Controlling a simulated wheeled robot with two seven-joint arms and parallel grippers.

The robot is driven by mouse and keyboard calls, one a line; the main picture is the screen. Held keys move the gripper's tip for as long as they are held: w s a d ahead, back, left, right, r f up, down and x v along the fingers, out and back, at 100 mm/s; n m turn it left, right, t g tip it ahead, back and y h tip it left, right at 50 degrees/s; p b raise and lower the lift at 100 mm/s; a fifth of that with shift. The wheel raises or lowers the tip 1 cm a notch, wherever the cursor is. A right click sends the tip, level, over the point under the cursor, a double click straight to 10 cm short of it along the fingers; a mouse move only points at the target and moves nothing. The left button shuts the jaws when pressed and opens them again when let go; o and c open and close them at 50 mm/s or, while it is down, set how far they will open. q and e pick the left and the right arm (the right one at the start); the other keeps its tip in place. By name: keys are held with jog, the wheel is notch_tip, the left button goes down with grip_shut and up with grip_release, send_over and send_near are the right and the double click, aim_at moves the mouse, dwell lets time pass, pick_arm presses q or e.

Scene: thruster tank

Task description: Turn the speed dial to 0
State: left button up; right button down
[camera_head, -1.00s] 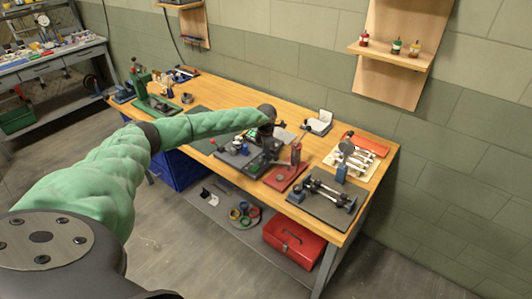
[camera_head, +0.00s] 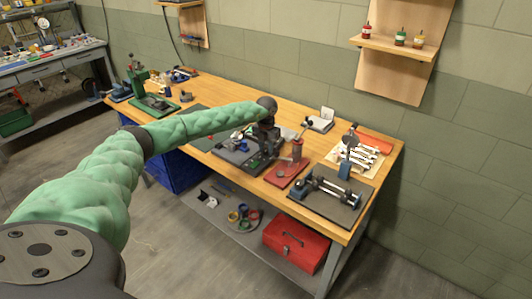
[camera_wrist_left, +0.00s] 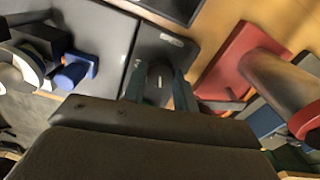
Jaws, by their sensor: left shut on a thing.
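The speed dial (camera_wrist_left: 158,72) is a dark round knob with a short white mark, seen in the left wrist view on a grey panel (camera_wrist_left: 158,42). My left gripper (camera_wrist_left: 160,90) has one finger on each side of the dial and is shut on it. In the head view my left gripper (camera_head: 264,152) reaches down onto the dark machine (camera_head: 233,157) in the middle of the workbench, and it hides the dial there. The number the dial points to cannot be read. My right gripper is not in view.
A red-based press (camera_head: 288,172) stands close to the right of the gripper. A dark mat with a metal fixture (camera_head: 333,190) lies further right on the wooden bench (camera_head: 215,90). A blue knob (camera_wrist_left: 75,72) is to the left in the wrist view.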

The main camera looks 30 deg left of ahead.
pick_arm(q)
jog(key=n+b, duration=0.4)
jog(key=n, duration=0.4)
jog(key=shift+r+n+b, duration=0.1)
jog(key=shift+n+b, duration=0.3)
jog(key=shift+n, duration=0.9)
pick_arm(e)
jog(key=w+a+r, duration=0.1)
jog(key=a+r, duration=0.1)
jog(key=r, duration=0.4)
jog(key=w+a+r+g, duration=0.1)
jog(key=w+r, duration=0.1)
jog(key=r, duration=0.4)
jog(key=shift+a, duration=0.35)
pick_arm(q)
jog(key=o, duration=1)
jog(key=shift+c, duration=0.2)
